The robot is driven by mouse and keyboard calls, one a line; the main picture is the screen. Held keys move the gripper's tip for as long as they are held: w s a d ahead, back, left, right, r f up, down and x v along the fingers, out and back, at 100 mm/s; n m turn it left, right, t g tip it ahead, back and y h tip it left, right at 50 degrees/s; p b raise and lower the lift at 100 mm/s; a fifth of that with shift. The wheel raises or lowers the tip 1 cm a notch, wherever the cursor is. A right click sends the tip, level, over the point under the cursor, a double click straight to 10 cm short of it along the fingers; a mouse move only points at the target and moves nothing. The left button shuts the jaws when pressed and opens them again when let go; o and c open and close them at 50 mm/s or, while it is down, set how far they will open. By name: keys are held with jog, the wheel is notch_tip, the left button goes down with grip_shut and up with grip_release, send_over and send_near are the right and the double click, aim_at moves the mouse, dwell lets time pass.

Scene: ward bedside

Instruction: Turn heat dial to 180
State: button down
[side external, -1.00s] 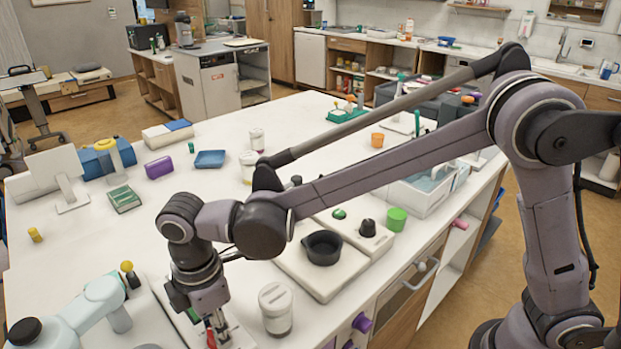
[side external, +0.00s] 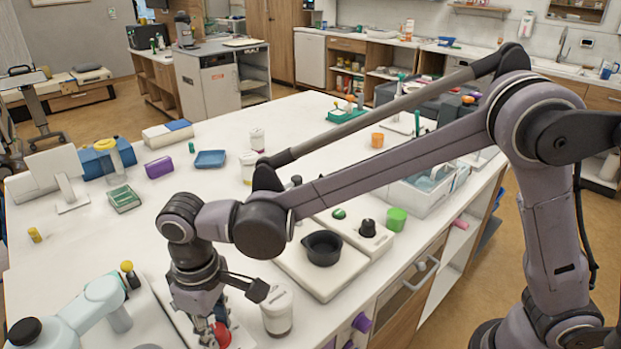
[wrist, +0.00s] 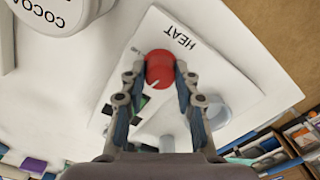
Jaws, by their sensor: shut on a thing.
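The heat dial (wrist: 158,69) is a round red knob with a pale pointer line, on a white panel (wrist: 215,62) marked HEAT in the wrist view. My gripper (wrist: 160,78) has one finger on each side of the dial and is shut on it. In the side external view my gripper (side external: 210,335) points down at the bottom edge, with the red dial (side external: 222,336) partly hidden beside its fingers. The pointer's exact reading on a scale cannot be made out.
A white lidded jar (side external: 277,311) stands close to the right of my gripper; its lid reads COCOA in the wrist view (wrist: 50,12). A black bowl (side external: 322,247) sits on a pale base to the right. The pale teal and white machine (side external: 85,310) is at left.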

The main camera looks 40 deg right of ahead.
aim_at(216, 330)
jog(key=m, duration=0.4)
jog(key=shift+m, duration=0.3)
jog(key=m, duration=0.3)
jog(key=shift+m, duration=0.4)
jog(key=m, duration=0.7)
jog(key=c, duration=1)
grip_release()
notch_tip(216, 330, up, 12)
